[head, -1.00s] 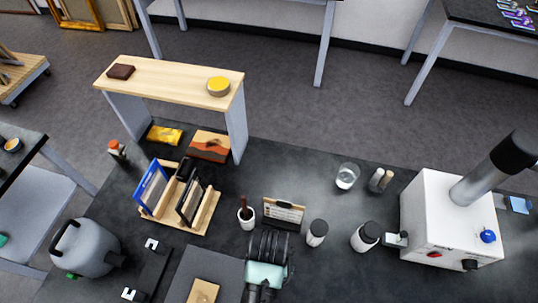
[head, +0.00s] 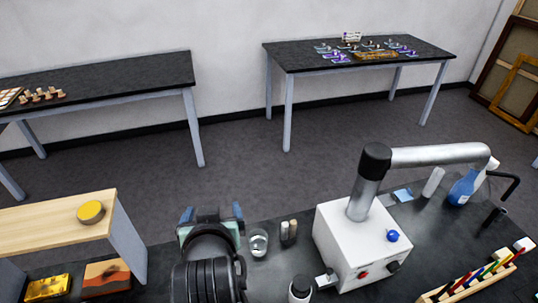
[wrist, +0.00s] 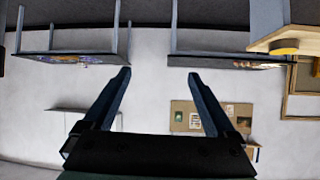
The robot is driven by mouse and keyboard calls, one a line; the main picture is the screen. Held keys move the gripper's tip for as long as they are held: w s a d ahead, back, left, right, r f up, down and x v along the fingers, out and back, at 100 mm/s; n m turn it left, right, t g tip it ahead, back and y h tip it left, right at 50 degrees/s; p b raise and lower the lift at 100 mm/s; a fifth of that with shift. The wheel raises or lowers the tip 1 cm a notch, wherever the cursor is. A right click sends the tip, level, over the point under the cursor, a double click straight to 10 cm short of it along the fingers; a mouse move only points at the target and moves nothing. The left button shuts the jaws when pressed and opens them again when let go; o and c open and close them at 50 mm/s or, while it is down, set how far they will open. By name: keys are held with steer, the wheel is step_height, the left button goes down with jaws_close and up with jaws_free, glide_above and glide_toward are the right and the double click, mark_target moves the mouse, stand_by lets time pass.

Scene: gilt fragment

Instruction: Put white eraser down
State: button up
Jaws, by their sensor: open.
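My gripper (head: 211,213) is raised over the dark workbench in the head view, its blue fingers pointing away from me. In the wrist view my gripper (wrist: 159,75) has its two fingers wide apart with nothing between them. I cannot pick out a white eraser for certain. A small white block (head: 525,244) shows at the far end of the wooden pencil rack (head: 470,285) at the right, but I cannot tell whether it is the eraser. The gripper is well left of that block.
A glass (head: 258,243) and small cylinders (head: 289,231) stand close right of my gripper. A white box machine (head: 350,252) with a metal duct (head: 430,156) stands beyond them. Two tables stand behind, with open floor between.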

steer(key=w+d+r+t, duration=0.1)
steer(key=d+r+t, duration=0.15)
steer(key=r, duration=0.65)
steer(key=w+d+r+t, duration=0.1)
steer(key=r+t, duration=0.2)
steer(key=r, duration=0.7)
steer(key=s+d+r+t+h, duration=0.1)
steer(key=s+d+r+t, duration=0.1)
steer(key=r, duration=0.6)
steer(key=s+d+r+m+t, duration=0.1)
steer(key=s+d+r+t, duration=0.1)
steer(key=s+r+t, duration=0.3)
steer(key=s+d+r+t+h, duration=0.1)
steer(key=s+r, duration=0.5)
steer(key=r, duration=0.6)
steer(key=shift+s+d+r+m+t+h, duration=0.2)
steer(key=shift+d+r+m+t+h, duration=0.15)
steer(key=shift+d+t, duration=0.75)
steer(key=shift+a, duration=0.2)
